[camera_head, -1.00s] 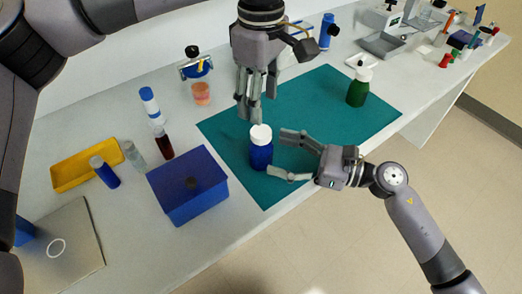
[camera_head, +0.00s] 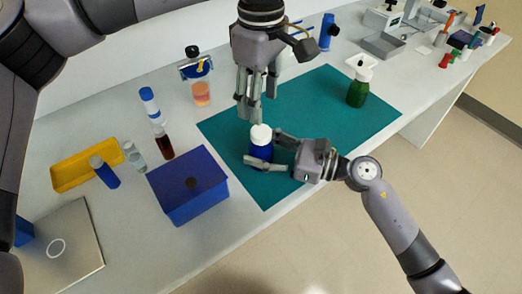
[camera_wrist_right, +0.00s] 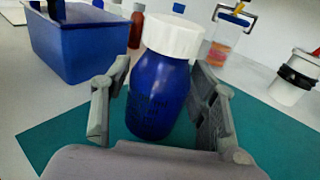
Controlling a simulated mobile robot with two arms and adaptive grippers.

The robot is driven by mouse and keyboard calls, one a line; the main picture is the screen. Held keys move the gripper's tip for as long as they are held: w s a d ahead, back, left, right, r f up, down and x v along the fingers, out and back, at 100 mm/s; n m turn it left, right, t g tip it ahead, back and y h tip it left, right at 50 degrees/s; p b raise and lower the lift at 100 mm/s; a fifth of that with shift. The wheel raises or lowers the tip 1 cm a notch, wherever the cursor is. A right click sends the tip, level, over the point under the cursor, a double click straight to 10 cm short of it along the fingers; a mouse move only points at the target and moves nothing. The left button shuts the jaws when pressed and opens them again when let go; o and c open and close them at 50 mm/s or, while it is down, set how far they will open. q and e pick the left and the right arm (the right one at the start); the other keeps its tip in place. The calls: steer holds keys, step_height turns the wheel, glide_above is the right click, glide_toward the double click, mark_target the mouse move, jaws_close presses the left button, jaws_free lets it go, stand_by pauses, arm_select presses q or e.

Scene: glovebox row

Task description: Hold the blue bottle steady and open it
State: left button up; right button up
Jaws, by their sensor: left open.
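The blue bottle (camera_head: 261,153) with a white cap (camera_head: 261,133) stands upright on the teal mat (camera_head: 315,100). In the right wrist view the bottle (camera_wrist_right: 158,95) stands between the fingers of my right gripper (camera_wrist_right: 160,115), one finger on each side. My right gripper (camera_head: 268,148) is open around the bottle's body, with a gap visible at the left finger; contact at the right finger cannot be told. My left gripper (camera_head: 249,112) points down, open, just above and slightly left of the white cap, apart from it.
A blue box (camera_head: 188,186) stands left of the mat, near a dark red vial (camera_head: 164,146). A green bottle (camera_head: 357,92) stands on the mat's right side. A yellow tray (camera_head: 86,165) lies at far left.

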jaws_close()
stand_by(0.5)
